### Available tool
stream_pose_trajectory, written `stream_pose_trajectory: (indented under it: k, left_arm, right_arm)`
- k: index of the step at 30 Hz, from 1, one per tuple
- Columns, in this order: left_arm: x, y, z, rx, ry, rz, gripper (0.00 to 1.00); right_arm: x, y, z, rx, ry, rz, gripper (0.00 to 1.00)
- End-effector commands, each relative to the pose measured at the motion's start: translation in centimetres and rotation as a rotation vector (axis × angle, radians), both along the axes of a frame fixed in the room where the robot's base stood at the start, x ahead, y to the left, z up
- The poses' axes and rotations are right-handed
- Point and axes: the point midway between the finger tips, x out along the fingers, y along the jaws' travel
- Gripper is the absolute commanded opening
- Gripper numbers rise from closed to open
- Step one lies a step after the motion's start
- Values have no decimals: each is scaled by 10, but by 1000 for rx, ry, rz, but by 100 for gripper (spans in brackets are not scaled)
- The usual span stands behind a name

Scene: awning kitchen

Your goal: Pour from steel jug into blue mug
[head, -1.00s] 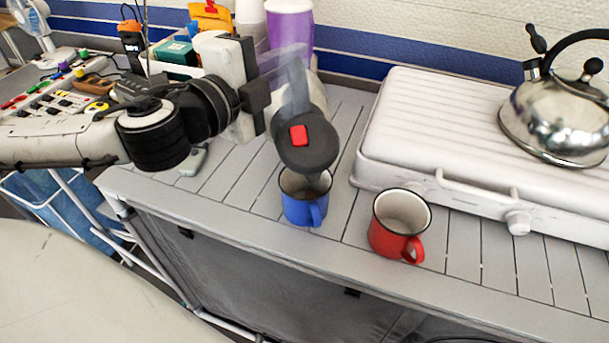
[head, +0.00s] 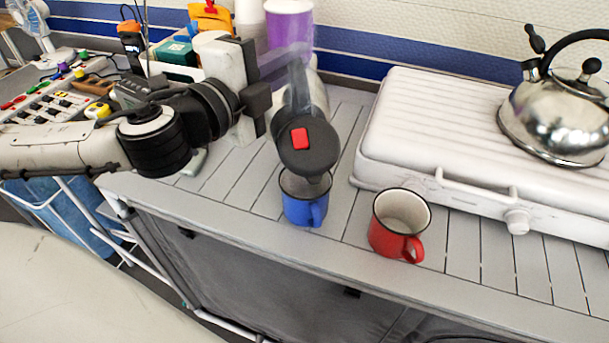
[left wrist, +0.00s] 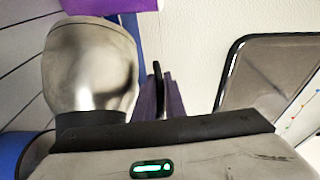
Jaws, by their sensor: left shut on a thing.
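The steel jug (head: 318,92) has a black lid with a red button and is tilted, its lid end low over the blue mug. The jug's steel body also shows in the left wrist view (left wrist: 90,65). My left gripper (head: 285,85) is shut on the jug at its handle side. The blue mug (head: 304,211) stands upright on the slatted table, its mouth partly hidden under the lid. I cannot see any liquid. My right gripper is not in view.
A red mug (head: 397,226) stands right of the blue mug, close to the table's front edge. A white stove (head: 430,130) with a steel kettle (head: 560,118) is at the right. Purple (head: 290,28) and white cups stand behind the jug.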

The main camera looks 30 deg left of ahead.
Motion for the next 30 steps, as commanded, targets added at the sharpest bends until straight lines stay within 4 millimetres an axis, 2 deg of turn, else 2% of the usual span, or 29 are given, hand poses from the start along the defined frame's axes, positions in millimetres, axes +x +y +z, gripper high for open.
stream_pose_trajectory:
  k: [24,26,30]
  left_arm:
    - [0,-7,6,25,-33,-9,0]
    - [0,-2,5,17,-21,-1,0]
    - [0,20,-3,-34,39,29,0]
  right_arm:
    - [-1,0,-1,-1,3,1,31]
    - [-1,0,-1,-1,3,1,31]
    - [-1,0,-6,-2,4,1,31]
